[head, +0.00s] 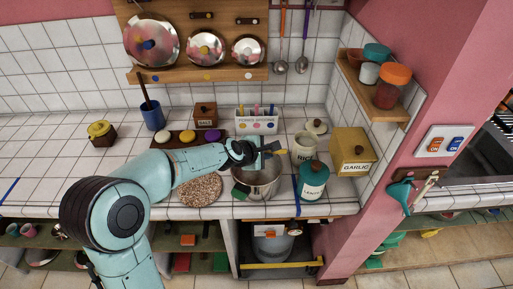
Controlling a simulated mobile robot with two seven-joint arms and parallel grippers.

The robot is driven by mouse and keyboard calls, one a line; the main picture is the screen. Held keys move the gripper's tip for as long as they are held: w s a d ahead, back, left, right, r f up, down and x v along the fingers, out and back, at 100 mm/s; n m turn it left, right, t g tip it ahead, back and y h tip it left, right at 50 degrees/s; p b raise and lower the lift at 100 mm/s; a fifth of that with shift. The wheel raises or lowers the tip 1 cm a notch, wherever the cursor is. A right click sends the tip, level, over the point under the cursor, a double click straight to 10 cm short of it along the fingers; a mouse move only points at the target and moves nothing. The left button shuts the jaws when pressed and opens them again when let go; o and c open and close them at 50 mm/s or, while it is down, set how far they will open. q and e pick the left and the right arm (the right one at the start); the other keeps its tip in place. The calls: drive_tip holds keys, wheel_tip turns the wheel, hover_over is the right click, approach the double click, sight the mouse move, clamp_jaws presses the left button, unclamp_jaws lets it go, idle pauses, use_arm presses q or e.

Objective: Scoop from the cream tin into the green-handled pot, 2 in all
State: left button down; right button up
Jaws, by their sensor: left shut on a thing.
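The cream tin (304,148), lettered RICE, stands open on the white tiled counter. Its lid (316,126) lies behind it. The steel pot (264,189) stands in front and to the left of the tin, with a green handle (240,191) on its left side. My left gripper (262,150) is above the pot's back rim, left of the tin. It is shut on a small tool, apparently a scoop, with a yellowish end (281,152) pointing right. The tool's bowl and any contents are hidden or too small to tell. My right gripper is out of view.
A teal tin (313,180) lettered LENTIL and a yellow GARLIC box (353,151) stand right of the pot. A speckled round mat (201,190) lies left of it. A white spoon holder (256,121) stands behind. The left counter is mostly clear.

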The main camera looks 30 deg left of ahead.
use_arm(q)
drive_tip(key=shift+w+d+r+n+g+h+p, duration=0.1)
drive_tip(key=shift+w+r+n+g+h+p, duration=0.1)
drive_tip(key=shift+g+p, duration=0.2)
drive_tip(key=shift+w+r+n+g+h+p, duration=0.1)
drive_tip(key=shift+g+h+p, duration=0.1)
drive_tip(key=shift+g+p, duration=0.2)
drive_tip(key=shift+s+g, duration=0.1)
drive_tip(key=shift+g, duration=0.2)
drive_tip(key=shift+s+r+p, duration=0.2)
drive_tip(key=shift+r+p, duration=0.05)
drive_tip(key=shift+p, duration=0.1)
drive_tip(key=shift+s+n+g+h, duration=0.1)
drive_tip(key=shift+n+g+h, duration=0.2)
drive_tip(key=shift+g, duration=0.2)
drive_tip(key=shift+w+a+n+g+h, duration=0.2)
drive_tip(key=shift+w+n+g+h, duration=0.15)
drive_tip(key=shift+g, duration=0.45)
drive_tip(key=shift+s+r+n+g+h, duration=0.2)
drive_tip(key=shift+g+h, duration=0.2)
drive_tip(key=shift+g, duration=0.2)
drive_tip(key=shift+s+r+n+g+h, duration=0.15)
drive_tip(key=shift+g+h, duration=0.2)
drive_tip(key=shift+g, duration=0.25)
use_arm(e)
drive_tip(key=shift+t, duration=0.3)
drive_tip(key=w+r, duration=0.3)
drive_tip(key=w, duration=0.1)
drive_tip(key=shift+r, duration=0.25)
